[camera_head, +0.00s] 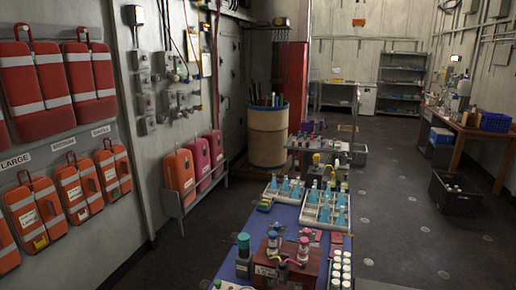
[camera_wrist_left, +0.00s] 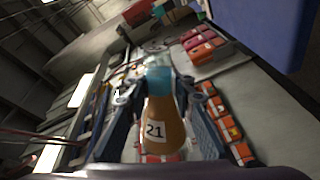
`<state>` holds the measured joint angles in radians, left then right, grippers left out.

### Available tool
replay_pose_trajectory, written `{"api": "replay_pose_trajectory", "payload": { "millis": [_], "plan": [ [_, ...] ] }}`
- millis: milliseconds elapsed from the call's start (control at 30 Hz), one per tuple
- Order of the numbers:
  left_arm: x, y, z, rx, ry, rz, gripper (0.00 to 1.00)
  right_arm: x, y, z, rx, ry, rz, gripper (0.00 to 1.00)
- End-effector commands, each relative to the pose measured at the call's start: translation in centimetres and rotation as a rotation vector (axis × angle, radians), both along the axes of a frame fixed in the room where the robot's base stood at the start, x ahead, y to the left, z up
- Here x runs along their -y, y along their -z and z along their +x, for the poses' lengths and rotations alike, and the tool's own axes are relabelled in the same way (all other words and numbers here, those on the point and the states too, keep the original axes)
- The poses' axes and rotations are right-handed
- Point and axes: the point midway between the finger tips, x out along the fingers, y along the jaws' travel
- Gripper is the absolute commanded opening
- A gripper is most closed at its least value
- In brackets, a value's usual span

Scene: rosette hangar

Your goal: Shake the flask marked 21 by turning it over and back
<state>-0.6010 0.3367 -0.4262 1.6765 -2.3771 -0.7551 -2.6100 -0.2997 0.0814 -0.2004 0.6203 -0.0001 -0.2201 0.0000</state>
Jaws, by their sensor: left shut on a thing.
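The flask marked 21 (camera_wrist_left: 166,112) shows in the left wrist view. It has an orange-brown body, a blue top and a white label reading 21. My left gripper (camera_wrist_left: 159,90) is shut on it, with one blue-grey finger on each side. The room appears strongly rolled in this view, with ceiling to the left and a blue surface at upper right. The flask therefore looks tilted well off upright; its exact angle I cannot tell. Neither gripper nor this flask shows in the head view. My right gripper is out of view.
A blue-topped table (camera_head: 240,240) holds white racks (camera_head: 305,213) of blue flasks and a red-brown vial holder (camera_head: 265,270). Orange packs (camera_head: 78,192) hang on the left wall. A drum (camera_head: 267,138) stands behind. The floor (camera_head: 395,225) right of the table is clear near a black crate (camera_head: 455,195).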

Motion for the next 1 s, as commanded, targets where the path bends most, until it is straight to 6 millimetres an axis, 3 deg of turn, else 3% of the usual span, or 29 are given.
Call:
{"api": "replay_pose_trajectory", "payload": {
  "millis": [133,333,567,833,1000],
  "plan": [
    [0.0,0.1,0.1,0.000,0.002,-0.137,0.00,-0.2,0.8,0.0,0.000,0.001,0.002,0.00],
    [0.0,0.1,0.1,-0.011,0.003,-0.492,0.00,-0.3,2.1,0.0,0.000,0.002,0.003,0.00],
    [0.0,0.0,0.0,-0.018,0.001,-0.660,0.00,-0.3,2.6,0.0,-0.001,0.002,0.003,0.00],
    [0.0,0.2,0.0,-0.031,0.004,-1.095,0.00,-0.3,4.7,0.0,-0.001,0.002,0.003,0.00],
    [0.0,0.0,0.0,-0.036,0.001,-1.239,0.00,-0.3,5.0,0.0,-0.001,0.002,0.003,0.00]
  ]
}}
